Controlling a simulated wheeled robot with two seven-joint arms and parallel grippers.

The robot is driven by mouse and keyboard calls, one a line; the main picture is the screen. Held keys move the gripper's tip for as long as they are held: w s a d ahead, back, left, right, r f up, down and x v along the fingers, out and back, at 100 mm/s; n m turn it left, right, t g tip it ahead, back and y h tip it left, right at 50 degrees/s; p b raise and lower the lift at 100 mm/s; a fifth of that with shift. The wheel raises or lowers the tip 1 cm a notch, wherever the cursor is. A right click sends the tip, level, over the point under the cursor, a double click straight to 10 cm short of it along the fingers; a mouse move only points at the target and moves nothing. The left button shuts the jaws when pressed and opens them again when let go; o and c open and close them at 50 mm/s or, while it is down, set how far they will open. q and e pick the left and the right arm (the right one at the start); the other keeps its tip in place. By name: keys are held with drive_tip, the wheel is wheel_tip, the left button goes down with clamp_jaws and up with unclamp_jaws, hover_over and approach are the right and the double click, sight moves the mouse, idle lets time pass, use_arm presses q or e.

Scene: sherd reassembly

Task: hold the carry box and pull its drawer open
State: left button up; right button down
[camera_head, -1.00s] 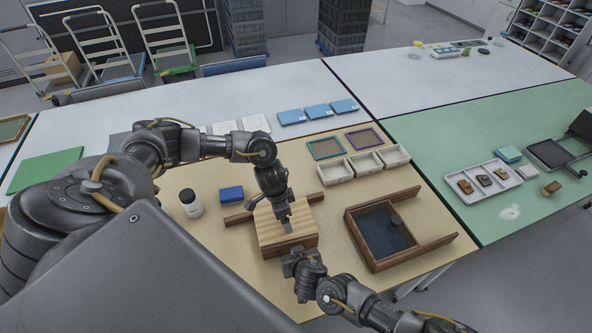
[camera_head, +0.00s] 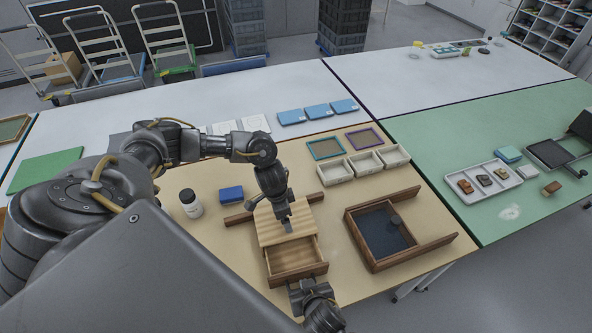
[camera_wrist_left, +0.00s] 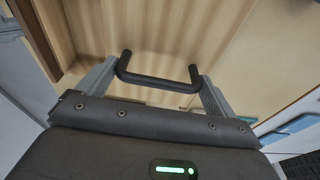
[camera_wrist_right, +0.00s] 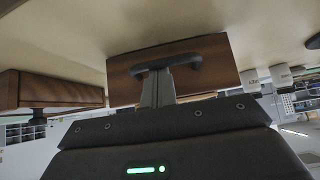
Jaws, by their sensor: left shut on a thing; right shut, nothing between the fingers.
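The carry box (camera_head: 268,230) is a light striped wooden box on the tan table. Its drawer (camera_head: 297,257) stands well out toward the front, empty inside. My left gripper (camera_head: 288,226) is above the box, shut on its dark top handle (camera_wrist_left: 158,80), which shows between the fingers in the left wrist view. My right gripper (camera_head: 307,286) is in front of the drawer. In the right wrist view its fingers (camera_wrist_right: 157,88) are together at the dark drawer handle (camera_wrist_right: 166,64) on the brown drawer front (camera_wrist_right: 221,58), with nothing gripped between them. Whether they touch the handle is unclear.
A dark wooden tray (camera_head: 374,264) with a blue-grey inside stands right of the box. A brown strip (camera_head: 238,219) lies behind the box, with a blue box (camera_head: 231,194) and a white jar (camera_head: 191,204) to the left. White bins (camera_head: 335,172) stand behind.

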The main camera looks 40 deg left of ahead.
drive_tip(key=shift+d+f, duration=0.1)
use_arm(q)
drive_tip(key=o, duration=1.1)
drive_tip(key=r, duration=0.3)
drive_tip(key=s+r, duration=0.1)
drive_tip(key=r, duration=0.3)
drive_tip(key=a+r, duration=0.1)
drive_tip(key=r, duration=0.2)
drive_tip(key=shift+s+r, duration=0.15)
drive_tip(key=shift+r, duration=0.2)
use_arm(e)
drive_tip(key=v, duration=0.9)
drive_tip(key=shift+s+r, duration=0.25)
drive_tip(key=shift+r, duration=0.05)
drive_tip(key=shift+d, duration=0.1)
